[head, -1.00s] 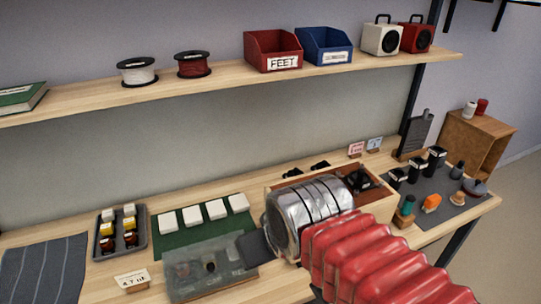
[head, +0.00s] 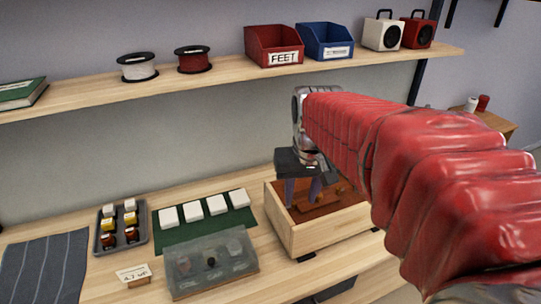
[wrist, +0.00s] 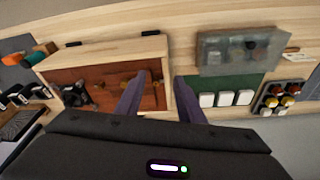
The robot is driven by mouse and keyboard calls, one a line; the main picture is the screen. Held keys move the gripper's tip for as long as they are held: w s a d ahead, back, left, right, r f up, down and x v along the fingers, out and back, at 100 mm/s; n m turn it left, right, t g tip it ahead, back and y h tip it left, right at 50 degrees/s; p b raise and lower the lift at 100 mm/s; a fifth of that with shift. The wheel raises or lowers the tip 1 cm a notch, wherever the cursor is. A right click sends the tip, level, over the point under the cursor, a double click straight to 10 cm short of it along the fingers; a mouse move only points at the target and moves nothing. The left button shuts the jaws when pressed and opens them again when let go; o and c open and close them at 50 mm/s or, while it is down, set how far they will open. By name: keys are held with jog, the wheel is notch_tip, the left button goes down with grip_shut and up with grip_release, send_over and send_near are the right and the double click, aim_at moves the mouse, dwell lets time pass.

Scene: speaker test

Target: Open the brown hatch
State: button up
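The brown hatch (head: 327,202) is a reddish-brown panel on top of a pale wooden box (head: 318,235), partly hidden by my gripper. It also shows in the wrist view (wrist: 92,75), lying flat, with small brass-coloured fittings (wrist: 126,84) on it. My gripper (head: 302,198) points down at the left part of the box in the head view. Its fingers are apart and hold nothing. In the wrist view, one finger of my gripper (wrist: 154,88) overlaps the hatch and the other lies past the box's end. I cannot tell whether either finger touches.
A clear lidded case (head: 210,265) and a green mat (head: 163,238) with white blocks lie left of the box. A grey tray (head: 100,245) of small jars stands further left. A black mechanism (wrist: 76,94) sits at the box in the wrist view. A shelf (head: 225,77) runs above.

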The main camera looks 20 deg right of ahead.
jog(key=w+d+r+g, duration=0.2)
jog(key=w+d+r, duration=0.3)
jog(key=d, duration=0.5)
jog(key=shift+w+r+y, duration=0.3)
jog(key=shift+w+y, duration=0.1)
jog(key=shift+w, duration=0.05)
jog(key=shift+d, duration=0.1)
jog(key=shift+m, duration=0.3)
notch_tip(320, 180, down, 14)
jog(key=shift+r, duration=0.1)
jog(key=shift+c, duration=0.4)
grip_shut()
